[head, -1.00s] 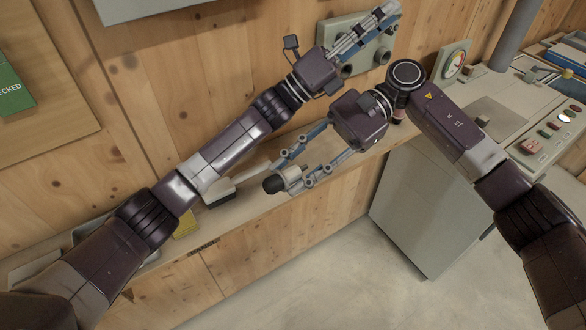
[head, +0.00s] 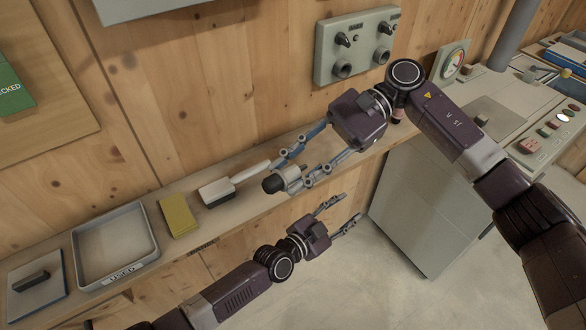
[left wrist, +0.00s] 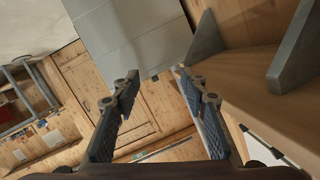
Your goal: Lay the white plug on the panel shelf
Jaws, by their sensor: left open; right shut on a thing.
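The white plug (head: 291,175) has a black end that points left. My right gripper (head: 292,176) is shut on it and holds it near the front edge of the panel shelf (head: 243,207). I cannot tell how high above the wood it is. The shelf is a long wooden ledge along the plank wall. My left gripper (head: 346,213) is open and empty, in front of and below the shelf. Its spread fingers also show in the left wrist view (left wrist: 155,85), with nothing between them.
On the shelf are a white-handled brush (head: 218,190), a yellow sponge (head: 178,215), a tray marked USED (head: 150,262) and a plate with a dark block (head: 38,292). A grey socket panel (head: 356,52) hangs on the wall. A grey cabinet (head: 425,215) stands at right.

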